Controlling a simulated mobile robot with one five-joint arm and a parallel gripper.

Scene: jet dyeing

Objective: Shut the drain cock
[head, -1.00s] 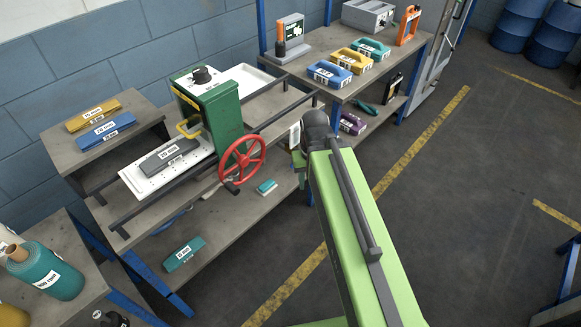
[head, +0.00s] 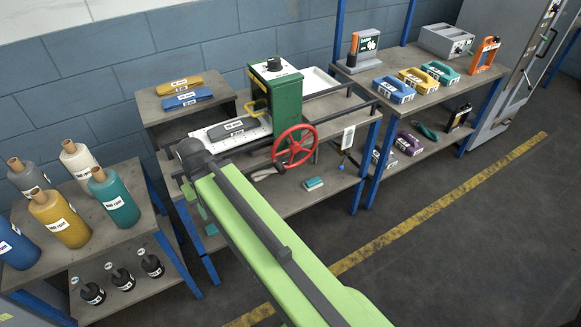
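I cannot make out a drain cock for certain in the head view. A small dark fitting with a blue end (head: 341,167) shows under the right end of the machine bench, below a white tag (head: 348,138); it is too small to tell what it is. The green machine (head: 287,98) with a red handwheel (head: 295,146) stands on that bench. My green arm reaches up from the bottom, and its dark end joint covers the bench's left front.
A table with coloured blocks (head: 394,89) stands at the back right. A teal block (head: 313,183) lies on the bench's lower shelf. The floor at the right is clear.

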